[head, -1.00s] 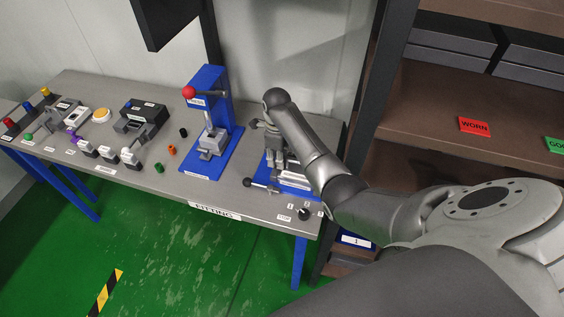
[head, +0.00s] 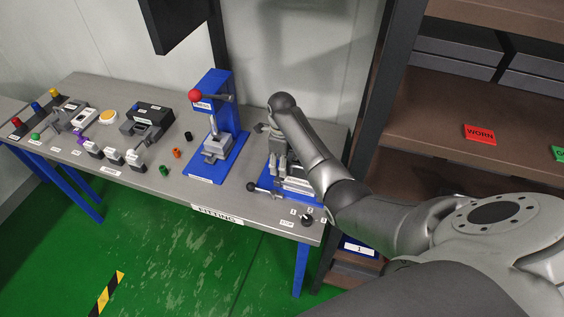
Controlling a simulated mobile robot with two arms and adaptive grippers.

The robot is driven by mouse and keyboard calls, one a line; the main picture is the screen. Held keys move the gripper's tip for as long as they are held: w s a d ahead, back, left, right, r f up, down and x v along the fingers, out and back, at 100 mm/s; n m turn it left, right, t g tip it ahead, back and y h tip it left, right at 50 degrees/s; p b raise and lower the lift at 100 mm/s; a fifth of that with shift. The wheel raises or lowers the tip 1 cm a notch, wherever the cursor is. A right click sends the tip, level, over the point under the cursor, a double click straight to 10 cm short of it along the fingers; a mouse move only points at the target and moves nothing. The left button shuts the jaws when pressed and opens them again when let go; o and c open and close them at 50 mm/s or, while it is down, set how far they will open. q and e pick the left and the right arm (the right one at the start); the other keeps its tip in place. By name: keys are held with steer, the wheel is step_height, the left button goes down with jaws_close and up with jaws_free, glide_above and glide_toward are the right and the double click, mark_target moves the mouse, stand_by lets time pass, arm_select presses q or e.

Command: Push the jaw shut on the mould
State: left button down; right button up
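The clamping fixture with the jaw stands at the right end of the bench, on a blue base (head: 265,176). It has a lever with a black knob (head: 252,187) at its front left and a pale labelled front part (head: 298,184). My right gripper (head: 277,170) points down over the fixture, with its fingers close to the grey parts there. My arm and gripper cover much of the fixture, so I cannot make out the mould or how far the jaw stands from it. I cannot tell contact or finger opening. My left gripper is out of view.
A blue press (head: 228,150) with a red-knobbed lever (head: 194,96) stands just left of the fixture. A black dial (head: 307,220) sits at the bench's front right. A dark post and a shelf with a red WORN sign (head: 480,134) stand to the right.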

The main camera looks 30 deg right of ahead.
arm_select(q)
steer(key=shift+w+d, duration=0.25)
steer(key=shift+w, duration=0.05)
arm_select(e)
step_height(320, 180, up, 12)
steer(key=shift+f, duration=0.15)
stand_by(0.4)
